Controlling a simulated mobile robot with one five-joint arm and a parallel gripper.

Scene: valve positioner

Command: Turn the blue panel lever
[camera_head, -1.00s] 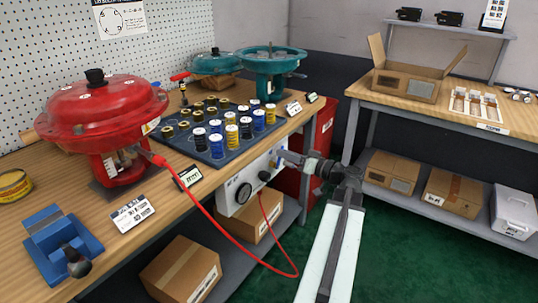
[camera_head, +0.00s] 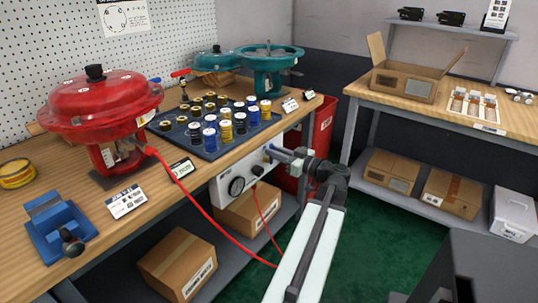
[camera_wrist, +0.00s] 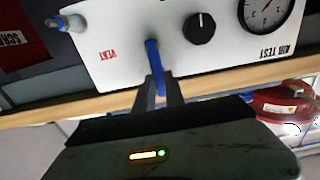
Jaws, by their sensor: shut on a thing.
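The blue panel lever (camera_wrist: 152,55) stands out from the white air-test panel (camera_wrist: 115,30) in the wrist view, beside the red VENT label. In the wrist view my gripper (camera_wrist: 158,82) is shut on the lever's near end. In the head view my gripper (camera_head: 273,153) is at the right end of the panel (camera_head: 222,201), and only a small blue bit of the lever (camera_head: 267,156) shows. My fingers hide the rest of it.
The panel also carries a black knob (camera_wrist: 201,28) and a round gauge (camera_wrist: 268,12). A red hose (camera_head: 205,212) hangs from the red actuator (camera_head: 104,102) in front of the bench. Boxes (camera_head: 178,264) stand below. Green floor (camera_head: 365,250) is open to the right.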

